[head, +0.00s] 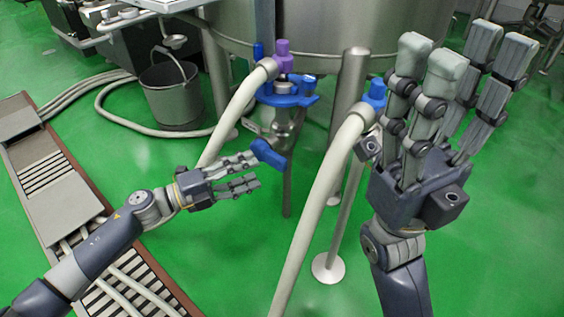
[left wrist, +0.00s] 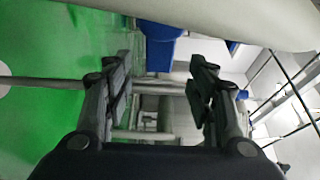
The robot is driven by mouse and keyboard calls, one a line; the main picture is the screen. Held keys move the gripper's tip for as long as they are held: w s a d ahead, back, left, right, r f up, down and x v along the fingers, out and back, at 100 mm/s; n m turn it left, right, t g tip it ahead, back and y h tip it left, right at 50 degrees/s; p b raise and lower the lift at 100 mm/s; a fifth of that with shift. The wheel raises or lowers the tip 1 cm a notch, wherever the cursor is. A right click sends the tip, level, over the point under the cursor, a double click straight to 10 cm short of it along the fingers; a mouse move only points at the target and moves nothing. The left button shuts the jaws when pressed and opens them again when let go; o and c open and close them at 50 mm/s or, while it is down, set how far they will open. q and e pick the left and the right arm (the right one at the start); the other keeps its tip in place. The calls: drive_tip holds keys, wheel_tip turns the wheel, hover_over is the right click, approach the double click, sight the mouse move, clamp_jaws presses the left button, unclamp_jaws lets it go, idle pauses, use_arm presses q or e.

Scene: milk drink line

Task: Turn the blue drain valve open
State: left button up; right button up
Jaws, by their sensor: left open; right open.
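A blue valve handle (head: 268,153) hangs below the steel pipe fitting under the large tank, at the centre of the head view. Above it, a blue clamp-like part (head: 285,93) sits around the same fitting. My left gripper (head: 248,172) points right, with its fingertips close to the lower left of the blue handle. Its fingers are apart; I cannot tell whether they touch the handle. In the left wrist view, a blue part (left wrist: 160,45) shows just beyond the open fingers (left wrist: 163,82). My right gripper (head: 465,58) is raised at the right, open and empty.
The steel tank (head: 310,30) stands at the back. Pale hoses (head: 310,220) run down beside the fitting, one with a purple connector (head: 284,58). A grey bucket (head: 174,95) stands at the left, near a floor drain channel (head: 60,190). The green floor has free room.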

sight(273, 163)
use_arm(q)
drive_tip(key=b+x, duration=0.2)
drive_tip(key=x, duration=0.6)
drive_tip(key=shift+w+d, duration=0.1)
drive_tip(key=shift+d, duration=0.05)
clamp_jaws()
